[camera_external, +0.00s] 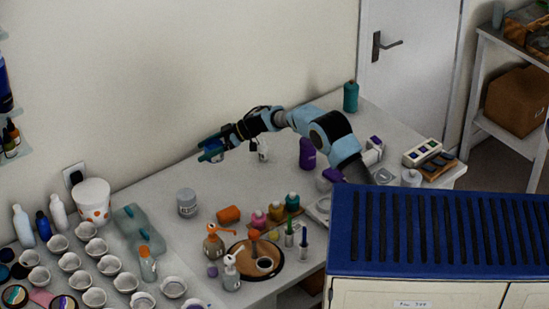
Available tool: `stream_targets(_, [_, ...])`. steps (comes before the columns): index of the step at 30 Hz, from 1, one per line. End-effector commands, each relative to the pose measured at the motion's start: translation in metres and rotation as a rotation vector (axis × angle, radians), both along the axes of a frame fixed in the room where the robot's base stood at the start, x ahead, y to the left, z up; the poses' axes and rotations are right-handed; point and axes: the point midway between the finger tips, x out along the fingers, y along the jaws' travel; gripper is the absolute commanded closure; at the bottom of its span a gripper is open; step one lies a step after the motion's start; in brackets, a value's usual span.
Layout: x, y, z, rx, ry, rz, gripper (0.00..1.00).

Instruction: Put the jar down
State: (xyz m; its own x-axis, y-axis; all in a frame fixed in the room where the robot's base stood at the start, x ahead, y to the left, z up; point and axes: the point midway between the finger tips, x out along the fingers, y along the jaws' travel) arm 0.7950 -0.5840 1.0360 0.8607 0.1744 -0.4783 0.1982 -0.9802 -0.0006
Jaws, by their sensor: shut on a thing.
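My gripper (216,148) is at the left end of my outstretched arm, above the back part of the white worktable (160,190). It is shut on a small dark blue and teal thing, which looks like the jar (211,154). The fingers cover part of it, so its full shape cannot be told. It is held in the air, apart from the table. A grey lidded jar (187,203) stands upright on the table, below and left of my gripper in the picture.
An orange container (228,215) lies right of the grey jar. Coloured bottles (276,210) and a round brown tray (256,260) are in front. A white tub (92,200) and several cups (70,262) fill the left. Bare tabletop shows around the grey jar.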

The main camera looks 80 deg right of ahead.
Motion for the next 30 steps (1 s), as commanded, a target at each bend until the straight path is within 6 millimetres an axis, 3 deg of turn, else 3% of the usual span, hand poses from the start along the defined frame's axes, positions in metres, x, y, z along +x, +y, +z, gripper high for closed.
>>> stream_targets(12, [-0.001, -0.001, -0.064, 0.002, 0.001, -0.002, 0.76])
stream_targets(17, [0.000, -0.001, -0.075, 0.001, 0.000, -0.003, 0.76])
stream_targets(24, [-0.001, -0.001, -0.105, 0.002, 0.000, -0.003, 0.76])
stream_targets(30, [0.000, -0.001, -0.108, -0.001, 0.000, -0.003, 0.76])
